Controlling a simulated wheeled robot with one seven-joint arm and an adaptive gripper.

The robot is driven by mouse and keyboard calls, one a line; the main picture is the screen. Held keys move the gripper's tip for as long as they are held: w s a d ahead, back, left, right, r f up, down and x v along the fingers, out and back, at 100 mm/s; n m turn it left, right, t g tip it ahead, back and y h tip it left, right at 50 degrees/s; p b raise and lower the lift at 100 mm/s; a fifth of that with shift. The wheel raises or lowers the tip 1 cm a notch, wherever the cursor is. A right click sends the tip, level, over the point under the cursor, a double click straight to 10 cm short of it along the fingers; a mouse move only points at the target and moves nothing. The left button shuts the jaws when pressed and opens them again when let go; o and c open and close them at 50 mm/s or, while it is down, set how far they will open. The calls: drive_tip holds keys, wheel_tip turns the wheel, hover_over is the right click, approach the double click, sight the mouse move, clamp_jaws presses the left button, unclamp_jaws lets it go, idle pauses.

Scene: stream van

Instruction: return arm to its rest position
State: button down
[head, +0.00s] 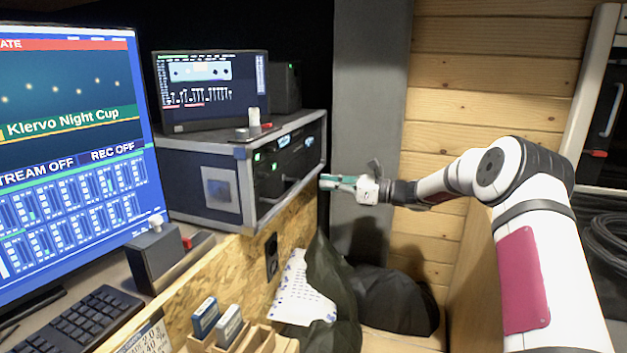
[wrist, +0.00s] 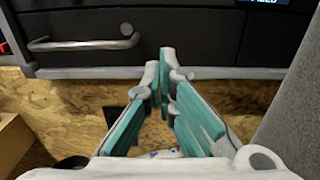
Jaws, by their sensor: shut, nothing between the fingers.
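My gripper (head: 326,181) is at the end of my outstretched white arm, right in front of the rack case (head: 240,188) in the head view. In the wrist view, the two teal-padded fingers of my gripper (wrist: 167,62) meet at the tips, with nothing between them. The fingertips point toward the lower front of the rack, just below and right of a metal drawer handle (wrist: 83,45). I cannot tell whether they touch the rack.
A large screen (head: 70,150), a keyboard (head: 75,318) and a small monitor (head: 211,90) stand left. Dark bags (head: 395,300) lie below my arm. A grey pillar (head: 366,100) and a wooden wall (head: 485,80) stand behind. Coiled cables (head: 607,235) lie at right.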

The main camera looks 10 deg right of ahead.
drive_tip(key=v, duration=0.5)
drive_tip(key=s+a+r+n+g+h, duration=0.35)
drive_tip(key=s+a+n, duration=0.4)
drive_tip(key=s, duration=0.55)
drive_tip(key=s+a+r+n+g+h, duration=0.3)
drive_tip(key=s+a+n+g, duration=0.25)
drive_tip(key=s+a, duration=0.5)
drive_tip(key=s+d+f+n+h, duration=0.2)
drive_tip(key=s+d+n+h, duration=0.15)
drive_tip(key=s, duration=0.75)
drive_tip(key=s+d+f+n+h, duration=0.1)
drive_tip(key=s+d+n+h, duration=0.2)
drive_tip(key=s, duration=0.8)
drive_tip(key=s+d+f+n+h, duration=0.25)
drive_tip(key=s+n, duration=0.25)
drive_tip(key=s, duration=0.6)
wheel_tip(320, 180, up, 16)
drive_tip(key=d+t+p, duration=0.1)
drive_tip(key=t+p, duration=0.2)
drive_tip(key=p, duration=1)
drive_tip(key=shift+d+f+p, duration=0.2)
drive_tip(key=shift+d+p, duration=0.05)
drive_tip(key=shift+p, duration=0.1)
drive_tip(key=shift+y, duration=0.25)
drive_tip(key=shift+s, duration=0.15)
